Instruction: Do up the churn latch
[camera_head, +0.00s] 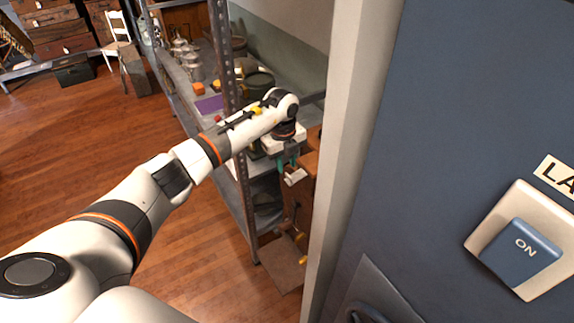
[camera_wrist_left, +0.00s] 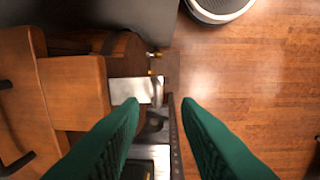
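A brown wooden body that looks like the churn (camera_head: 300,205) stands beside the metal shelf in the head view, partly hidden by my arm and the pillar. A pale metal piece (camera_head: 295,177), possibly the latch, sticks out just below my left gripper (camera_head: 288,163). In the left wrist view, the rounded wooden body (camera_wrist_left: 124,57) has brass-coloured fittings and a light metal plate (camera_wrist_left: 142,89). My left gripper (camera_wrist_left: 160,105) has its green fingers spread apart, with nothing clearly between them. The plate is near the left fingertip; contact cannot be told. My right gripper is out of view.
A metal shelf (camera_head: 231,75) with jars and boxes stands behind my arm. A white pillar (camera_head: 360,130) and a blue panel with an ON switch (camera_head: 522,252) fill the right. Wooden floor (camera_head: 85,150) is clear at left. A round grey object (camera_wrist_left: 218,8) shows in the wrist view.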

